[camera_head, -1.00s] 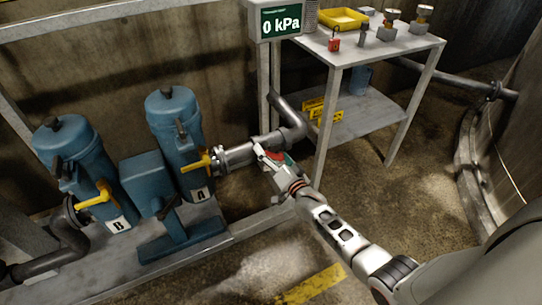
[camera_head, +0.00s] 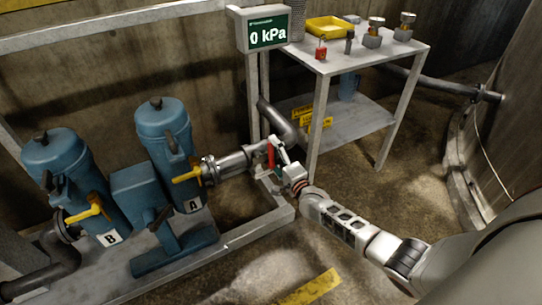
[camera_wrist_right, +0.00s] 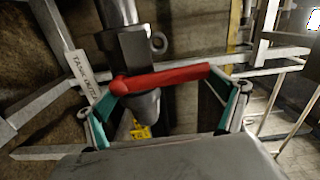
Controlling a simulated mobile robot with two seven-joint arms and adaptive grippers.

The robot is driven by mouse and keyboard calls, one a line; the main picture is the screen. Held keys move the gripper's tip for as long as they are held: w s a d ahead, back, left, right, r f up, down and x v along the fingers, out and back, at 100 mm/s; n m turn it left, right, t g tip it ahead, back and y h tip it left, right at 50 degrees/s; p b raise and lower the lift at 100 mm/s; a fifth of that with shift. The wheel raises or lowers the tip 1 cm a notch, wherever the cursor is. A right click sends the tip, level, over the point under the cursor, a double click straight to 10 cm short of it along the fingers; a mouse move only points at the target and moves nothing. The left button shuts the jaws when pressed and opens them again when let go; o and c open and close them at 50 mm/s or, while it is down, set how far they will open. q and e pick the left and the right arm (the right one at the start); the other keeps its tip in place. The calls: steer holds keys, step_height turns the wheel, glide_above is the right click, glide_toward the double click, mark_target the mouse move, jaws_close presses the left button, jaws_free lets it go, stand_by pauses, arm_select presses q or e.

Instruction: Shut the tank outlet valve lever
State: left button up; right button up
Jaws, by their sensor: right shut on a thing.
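The red valve lever (camera_head: 271,155) stands nearly upright in the head view, by the pipe right of tank A. In the right wrist view, the lever (camera_wrist_right: 180,77) runs across between the finger pads, over a grey valve body (camera_wrist_right: 138,55). A tag reading like "TANK OUTLET" (camera_wrist_right: 82,75) hangs at left. My right gripper (camera_head: 277,160) is at the lever, with its fingers at either side of it; it also shows in the wrist view (camera_wrist_right: 168,105). It is shut on the lever. The exact contact is partly hidden. My left gripper is not in view.
Blue filters A (camera_head: 165,135) and B (camera_head: 70,165) with yellow levers stand on a metal skid (camera_head: 235,240) at left. A display (camera_head: 262,28) reads 0 kPa. A metal table (camera_head: 385,52) with small items stands behind. The floor in front is open.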

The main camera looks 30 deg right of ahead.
steer(key=shift+d+f+m, duration=0.1)
steer(key=shift+d+m, duration=0.05)
steer(key=shift+m, duration=0.25)
steer(key=o, duration=1.3)
steer(key=shift+c, duration=0.2)
steer(key=shift+s, duration=0.15)
steer(key=s, duration=1.1)
steer(key=shift+s+d, duration=0.25)
steer(key=shift+s, duration=0.15)
steer(key=shift+a, duration=0.1)
